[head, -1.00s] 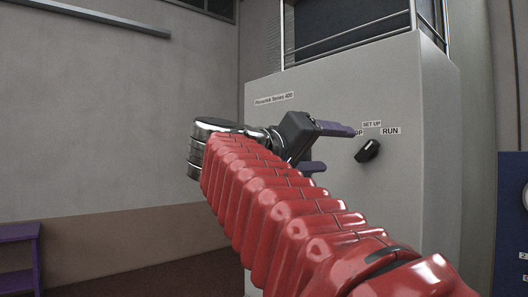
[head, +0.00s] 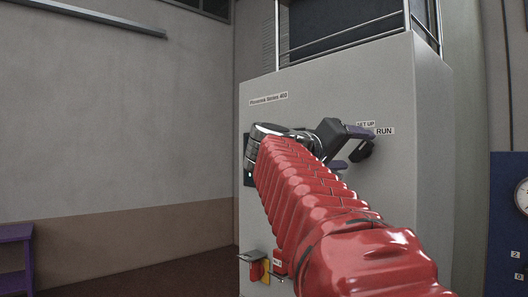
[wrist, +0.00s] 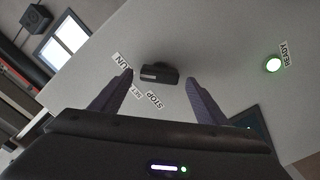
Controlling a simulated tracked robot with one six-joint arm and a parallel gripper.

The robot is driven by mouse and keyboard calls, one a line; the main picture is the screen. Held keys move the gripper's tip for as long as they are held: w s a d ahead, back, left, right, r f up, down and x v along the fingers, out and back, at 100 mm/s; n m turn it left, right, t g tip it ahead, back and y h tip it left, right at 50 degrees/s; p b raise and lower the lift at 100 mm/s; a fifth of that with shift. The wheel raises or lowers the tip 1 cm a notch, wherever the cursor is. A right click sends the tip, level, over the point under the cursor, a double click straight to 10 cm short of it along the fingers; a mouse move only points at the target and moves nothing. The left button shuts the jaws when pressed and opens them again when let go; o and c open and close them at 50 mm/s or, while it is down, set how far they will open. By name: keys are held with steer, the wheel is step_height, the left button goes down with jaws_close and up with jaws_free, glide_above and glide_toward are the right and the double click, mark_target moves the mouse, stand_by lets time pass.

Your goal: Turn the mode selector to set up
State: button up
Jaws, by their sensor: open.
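The mode selector is a black knob (head: 364,151) on the grey machine front, partly hidden by my gripper in the head view. In the wrist view the knob (wrist: 160,75) shows between the two purple fingers near their tips, with gaps on both sides. Its pale mark is at the end nearer the RUN label (wrist: 121,61). The SET UP label (wrist: 137,92) and STOP label (wrist: 155,99) sit beside it; SET UP (head: 366,124) also shows in the head view. My gripper (wrist: 160,80) is open and empty. I cannot see finger contact with the knob.
A lit green READY lamp (wrist: 273,65) is on the same panel. Low on the machine is a red and yellow switch (head: 258,269). A blue panel with a gauge (head: 522,195) stands at right, and a purple stand (head: 17,260) at left.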

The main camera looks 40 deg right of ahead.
steer(key=shift+w+d, duration=0.1)
steer(key=shift+d, duration=0.75)
steer(key=shift+c, duration=0.6)
steer(key=c, duration=0.9)
